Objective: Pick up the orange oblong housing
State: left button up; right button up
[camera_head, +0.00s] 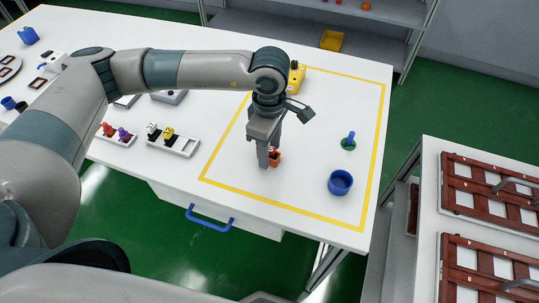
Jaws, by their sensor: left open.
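The orange housing (275,158) stands on the white table inside the yellow outline, partly hidden behind my left gripper. A dark marking shows on its upper part. My left gripper (267,162) points straight down at the housing, with its fingers open and low over the table. One finger covers the left side of the housing, so I cannot tell whether the fingers touch it. My right gripper is not in view.
A blue cup (340,183) and a blue-handled piece on a green disc (348,142) stand right of the housing. A yellow object (296,76) is behind the arm. White trays with small parts (173,141) lie left. Brown racks (490,190) stand on the right table.

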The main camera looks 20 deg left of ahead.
pick_arm(q)
jog(key=shift+c, duration=0.4)
grip_shut()
jog(key=shift+r, duration=0.1)
